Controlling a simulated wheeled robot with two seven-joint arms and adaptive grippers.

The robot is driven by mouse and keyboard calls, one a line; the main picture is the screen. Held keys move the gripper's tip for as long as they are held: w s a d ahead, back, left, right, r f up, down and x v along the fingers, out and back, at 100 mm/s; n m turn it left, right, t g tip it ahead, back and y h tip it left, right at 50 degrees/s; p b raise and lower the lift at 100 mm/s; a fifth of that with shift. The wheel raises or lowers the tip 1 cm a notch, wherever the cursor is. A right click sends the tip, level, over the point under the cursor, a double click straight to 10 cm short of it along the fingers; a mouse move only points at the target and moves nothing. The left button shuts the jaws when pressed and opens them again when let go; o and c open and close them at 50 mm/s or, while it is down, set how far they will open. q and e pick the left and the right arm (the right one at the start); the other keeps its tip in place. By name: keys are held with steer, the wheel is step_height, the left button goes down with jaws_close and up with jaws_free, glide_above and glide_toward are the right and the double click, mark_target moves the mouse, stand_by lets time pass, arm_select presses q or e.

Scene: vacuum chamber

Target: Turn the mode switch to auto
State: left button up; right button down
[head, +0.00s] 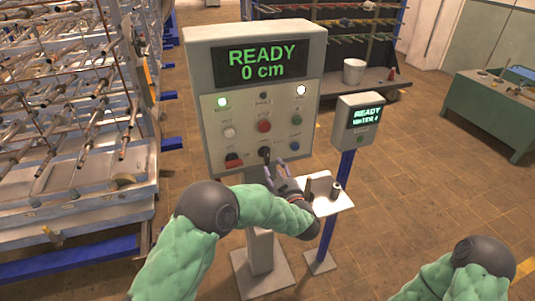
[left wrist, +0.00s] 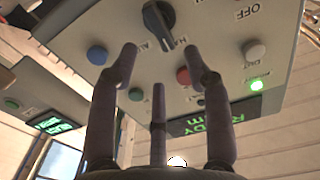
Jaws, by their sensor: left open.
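The mode switch (head: 264,153) is a black rotary knob low in the middle of the grey control panel (head: 214,100). In the left wrist view the knob (left wrist: 158,24) appears upside down, with partly hidden lettering around it, including OFF to its right. Its ridge lies slanted; I cannot tell for sure which label it marks. My left gripper (head: 277,172) is just below and right of the knob in the head view. In the wrist view its dark fingers (left wrist: 161,55) are spread and empty, with the knob beyond their tips, apparently apart from it. My right gripper is out of view.
The panel display (head: 262,63) reads READY 0 cm. Buttons and lamps surround the knob, with a red-black switch (head: 233,160) to its left. A smaller display box (head: 361,120) on a blue post and a small white shelf (head: 328,196) stand right. Racks of rods fill the left.

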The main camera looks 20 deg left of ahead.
mark_target(269, 157)
arm_select(q)
steer(key=b+x, duration=0.1)
steer(key=x, duration=0.7)
steer(key=shift+w+a, duration=0.2)
steer(key=shift+w, duration=0.05)
jaws_close()
